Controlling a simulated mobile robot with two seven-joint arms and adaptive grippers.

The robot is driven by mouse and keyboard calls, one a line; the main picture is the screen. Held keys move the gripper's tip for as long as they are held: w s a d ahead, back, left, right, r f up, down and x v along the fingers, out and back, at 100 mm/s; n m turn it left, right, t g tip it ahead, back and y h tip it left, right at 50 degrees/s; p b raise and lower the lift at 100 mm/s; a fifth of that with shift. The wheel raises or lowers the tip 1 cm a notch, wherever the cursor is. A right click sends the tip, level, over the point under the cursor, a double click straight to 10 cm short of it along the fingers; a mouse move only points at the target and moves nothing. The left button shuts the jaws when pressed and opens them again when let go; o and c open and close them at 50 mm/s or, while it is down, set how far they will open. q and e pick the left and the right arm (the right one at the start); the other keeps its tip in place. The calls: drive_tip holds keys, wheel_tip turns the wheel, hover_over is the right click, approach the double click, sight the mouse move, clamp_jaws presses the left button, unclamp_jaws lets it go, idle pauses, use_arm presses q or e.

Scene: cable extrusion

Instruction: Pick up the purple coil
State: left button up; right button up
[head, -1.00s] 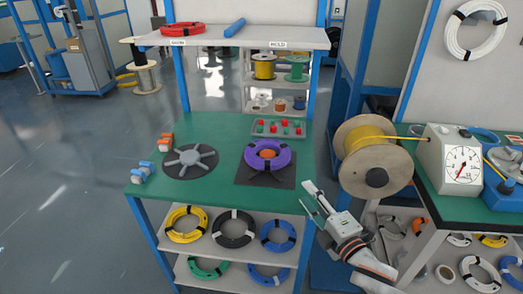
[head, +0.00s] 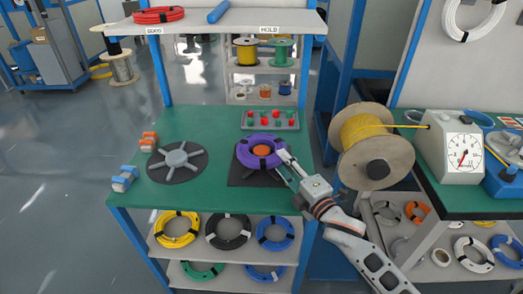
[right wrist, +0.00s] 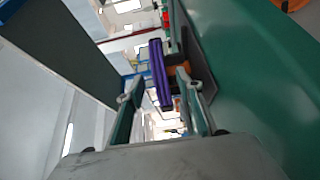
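The purple coil (head: 262,140) lies around an orange hub (head: 262,151) on a dark square base on the green table. It also shows in the right wrist view (right wrist: 160,76), seen edge-on between the fingers. My right gripper (head: 284,164) is at the coil's right side, its fingers open. In the right wrist view my right gripper (right wrist: 158,90) has its two fingers apart, with the coil's edge between or just beyond their tips. I cannot tell whether they touch it. My left gripper is not in view.
A grey spoked disc (head: 177,158) sits left of the coil. A tray of red and green buttons (head: 270,120) is behind it. Orange (head: 149,140) and blue (head: 124,178) clamps are at the table's left edge. A large yellow cable spool (head: 372,145) stands close on the right.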

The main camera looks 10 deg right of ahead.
sight(279, 158)
drive_tip(key=x, duration=0.2)
drive_tip(key=shift+w+f, duration=0.15)
drive_tip(key=shift+w, duration=0.15)
drive_tip(key=shift+w+a, duration=0.15)
drive_tip(key=shift+w, duration=0.15)
clamp_jaws()
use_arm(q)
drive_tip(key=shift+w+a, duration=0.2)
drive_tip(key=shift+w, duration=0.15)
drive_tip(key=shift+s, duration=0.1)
use_arm(e)
drive_tip(key=shift+r, duration=0.2)
